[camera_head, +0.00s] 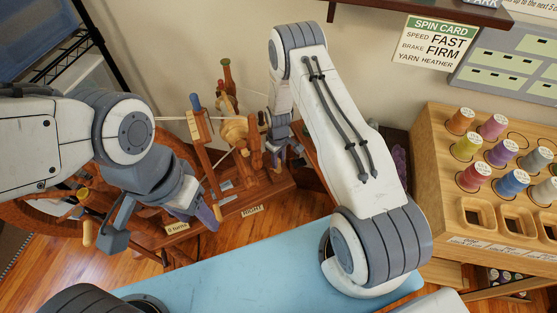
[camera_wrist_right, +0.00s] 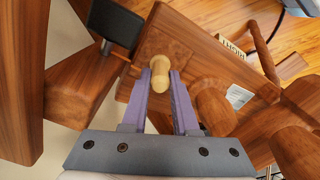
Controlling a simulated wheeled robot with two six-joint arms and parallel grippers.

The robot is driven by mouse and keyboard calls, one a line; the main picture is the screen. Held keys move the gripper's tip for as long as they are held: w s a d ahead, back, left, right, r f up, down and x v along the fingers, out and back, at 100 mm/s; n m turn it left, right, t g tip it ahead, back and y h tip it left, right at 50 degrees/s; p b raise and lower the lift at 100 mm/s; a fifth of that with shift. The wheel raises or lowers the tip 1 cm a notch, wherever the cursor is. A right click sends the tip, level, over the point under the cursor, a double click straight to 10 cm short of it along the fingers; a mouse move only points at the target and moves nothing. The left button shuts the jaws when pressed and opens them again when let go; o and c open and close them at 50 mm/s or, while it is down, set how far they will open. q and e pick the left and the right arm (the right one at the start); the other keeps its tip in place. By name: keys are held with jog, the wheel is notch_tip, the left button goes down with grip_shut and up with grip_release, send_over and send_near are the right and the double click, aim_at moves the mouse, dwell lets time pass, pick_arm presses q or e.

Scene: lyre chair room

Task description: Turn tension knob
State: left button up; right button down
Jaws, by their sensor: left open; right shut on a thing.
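In the right wrist view, a pale turned wooden knob (camera_wrist_right: 160,66) sticks out from a brown wooden part. My right gripper (camera_wrist_right: 160,84) is shut on this knob, a purple finger on each side. In the head view my right gripper (camera_head: 278,155) is at the wheel's right side, and the knob is hidden there. My left gripper (camera_head: 206,214) is open and empty in front of the base.
A spin card (camera_head: 434,42) on the wall reads speed fast, brake firm, yarn heather. A wooden rack (camera_head: 440,150) with several coloured thread spools stands at the right. The blue surface (camera_head: 235,270) is clear in front. My arms cover parts of the wheel.

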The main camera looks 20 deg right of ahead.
jog(key=shift+m, duration=2.6)
jog(key=c, duration=0.7)
grip_release()
notch_tip(320, 180, up, 10)
jog(key=shift+r, duration=0.25)
